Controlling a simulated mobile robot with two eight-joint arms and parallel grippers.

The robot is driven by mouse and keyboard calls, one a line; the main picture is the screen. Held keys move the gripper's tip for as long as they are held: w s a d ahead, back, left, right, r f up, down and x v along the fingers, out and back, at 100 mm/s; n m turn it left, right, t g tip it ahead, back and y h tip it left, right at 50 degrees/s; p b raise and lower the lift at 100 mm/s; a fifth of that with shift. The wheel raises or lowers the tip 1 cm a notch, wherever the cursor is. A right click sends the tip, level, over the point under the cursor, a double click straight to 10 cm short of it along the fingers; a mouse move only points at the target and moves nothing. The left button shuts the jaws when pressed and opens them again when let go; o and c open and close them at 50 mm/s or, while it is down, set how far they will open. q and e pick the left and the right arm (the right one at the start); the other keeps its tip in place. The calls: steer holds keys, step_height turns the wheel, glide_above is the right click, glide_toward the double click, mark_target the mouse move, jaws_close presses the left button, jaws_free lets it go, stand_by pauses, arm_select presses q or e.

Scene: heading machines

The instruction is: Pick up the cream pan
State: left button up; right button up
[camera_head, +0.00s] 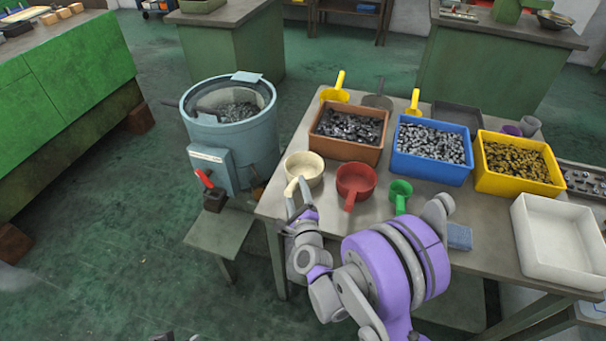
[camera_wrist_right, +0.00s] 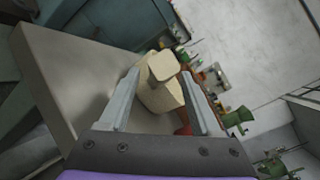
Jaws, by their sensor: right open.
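The cream pan (camera_head: 304,169) stands on the near left corner of the grey table, its handle pointing toward me. In the right wrist view the cream pan (camera_wrist_right: 162,92) shows between and beyond the two fingers. My right gripper (camera_head: 298,192) is open at the handle side of the pan; its fingers (camera_wrist_right: 159,76) lie on either side of the handle in the picture. I cannot tell whether they touch it. Only small dark tips, perhaps of my left gripper (camera_head: 178,338), show at the bottom edge of the head view.
A red pan (camera_head: 356,180) stands close right of the cream pan, then a green scoop (camera_head: 400,190). Behind are brown (camera_head: 345,153), blue (camera_head: 430,168) and yellow (camera_head: 515,183) bins of metal parts. A white tray (camera_head: 528,250) is at right. A blue-grey drum machine (camera_head: 235,140) stands left.

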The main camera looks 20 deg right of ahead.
steer(key=shift+w+d, duration=0.15)
steer(key=shift+w, duration=1.1)
steer(key=shift+s, duration=0.1)
jaws_close()
